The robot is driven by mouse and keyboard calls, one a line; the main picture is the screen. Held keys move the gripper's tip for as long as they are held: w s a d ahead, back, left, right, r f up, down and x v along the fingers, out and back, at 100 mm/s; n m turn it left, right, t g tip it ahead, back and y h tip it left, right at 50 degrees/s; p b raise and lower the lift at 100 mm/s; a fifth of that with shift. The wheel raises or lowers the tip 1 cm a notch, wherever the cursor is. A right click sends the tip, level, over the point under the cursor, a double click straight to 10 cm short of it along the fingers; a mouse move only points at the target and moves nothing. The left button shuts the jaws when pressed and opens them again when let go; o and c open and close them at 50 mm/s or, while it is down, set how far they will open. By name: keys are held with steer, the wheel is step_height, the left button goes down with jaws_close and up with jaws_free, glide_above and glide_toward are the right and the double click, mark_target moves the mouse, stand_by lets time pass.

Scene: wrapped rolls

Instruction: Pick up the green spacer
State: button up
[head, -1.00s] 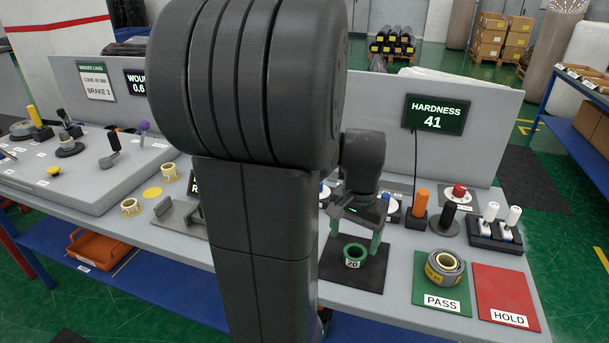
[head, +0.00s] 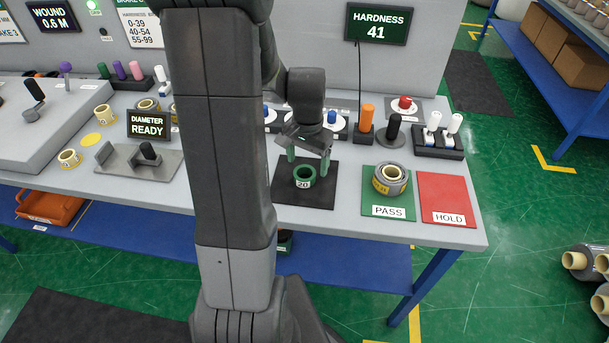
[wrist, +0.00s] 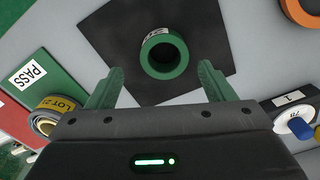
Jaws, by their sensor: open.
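The green spacer (head: 304,177) is a short green ring with a white label reading 20. It stands on a black square mat (head: 322,190) on the grey bench. In the wrist view the green spacer (wrist: 164,56) shows from above, with its hole visible, just beyond and between the fingertips. My gripper (head: 308,158) is above the mat, pointing down, with its green fingers apart. In the wrist view my gripper (wrist: 160,80) is open and empty, one finger on each side of the spacer's line, not visibly touching it.
A wrapped roll (head: 389,179) sits on the green PASS mat (head: 388,211), right of the black mat. The red HOLD mat (head: 446,190) is bare. Knobs and switches, including an orange handle (head: 367,116), stand behind. A diameter gauge (head: 146,166) is to the left.

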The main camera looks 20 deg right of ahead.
mark_target(305, 169)
steer(key=shift+w+a+f, duration=0.1)
steer(key=shift+w+f, duration=0.05)
steer(key=shift+f, duration=0.95)
steer(key=shift+w+a+f, duration=0.1)
steer(key=shift+f, duration=0.95)
steer(key=c, duration=1.1)
steer(key=shift+o, duration=0.2)
steer(key=shift+r, duration=0.15)
